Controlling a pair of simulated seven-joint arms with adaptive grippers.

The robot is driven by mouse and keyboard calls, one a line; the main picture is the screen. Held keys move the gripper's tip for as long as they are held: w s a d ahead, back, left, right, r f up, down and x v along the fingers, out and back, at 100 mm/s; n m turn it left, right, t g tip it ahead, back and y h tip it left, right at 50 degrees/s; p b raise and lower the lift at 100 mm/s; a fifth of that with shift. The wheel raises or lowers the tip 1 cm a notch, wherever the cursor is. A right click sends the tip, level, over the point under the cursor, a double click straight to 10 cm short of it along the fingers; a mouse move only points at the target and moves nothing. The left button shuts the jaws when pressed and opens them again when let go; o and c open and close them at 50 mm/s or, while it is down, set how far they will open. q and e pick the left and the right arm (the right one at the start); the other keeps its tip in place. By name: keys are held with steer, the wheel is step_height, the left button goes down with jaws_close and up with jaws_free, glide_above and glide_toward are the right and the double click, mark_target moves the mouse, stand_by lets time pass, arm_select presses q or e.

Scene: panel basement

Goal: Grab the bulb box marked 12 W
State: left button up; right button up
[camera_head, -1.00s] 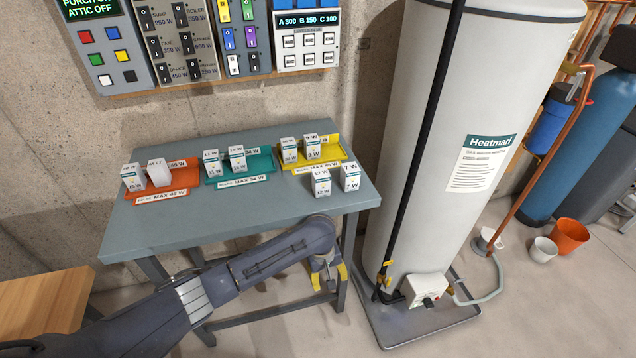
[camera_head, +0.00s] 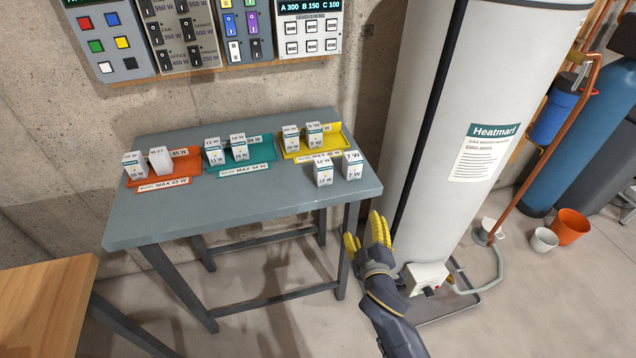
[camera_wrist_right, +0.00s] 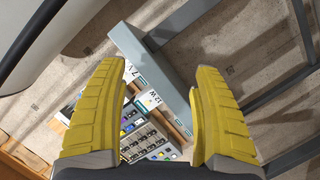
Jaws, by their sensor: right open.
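The white bulb box marked 12 W (camera_head: 323,172) stands upright on the grey table (camera_head: 250,202), near its front right part, outside the trays. It also shows in the right wrist view (camera_wrist_right: 149,99). A box marked 7 W (camera_head: 352,166) stands just to its right. My right gripper (camera_head: 366,232) is open and empty, with yellow fingers, off the table's front right corner and apart from the boxes. In the right wrist view both boxes show between the fingers (camera_wrist_right: 150,105), beyond them. My left gripper is out of view.
Orange (camera_head: 140,184), teal (camera_head: 213,171) and yellow (camera_head: 335,143) trays with bulb boxes line the table's back. The white tank (camera_head: 470,90) stands close at right, with a dark pipe (camera_head: 430,110) before it.

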step_height(320, 180, up, 9)
steer(key=t, duration=0.2)
steer(key=w+a+r+n+g+y, duration=0.1)
steer(key=a+r+n+y, duration=0.65)
steer(key=a, duration=0.45)
steer(key=w+a+r+n+g+y, duration=0.1)
steer(key=a+r+n+g+y, duration=0.1)
steer(key=a+r+n+y, duration=0.8)
steer(key=s+a+n+g+y, duration=0.2)
steer(key=s+a+n+g, duration=0.3)
steer(key=a+n+g, duration=0.7)
steer(key=g+h, duration=0.3)
steer(key=h, duration=1.8)
glide_above(323, 161)
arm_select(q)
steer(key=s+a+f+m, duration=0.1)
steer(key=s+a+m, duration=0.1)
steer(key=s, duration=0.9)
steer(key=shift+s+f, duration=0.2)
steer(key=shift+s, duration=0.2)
arm_select(e)
steer(key=shift+m, duration=0.25)
step_height(323, 161, down, 17)
steer(key=shift+f, duration=0.1)
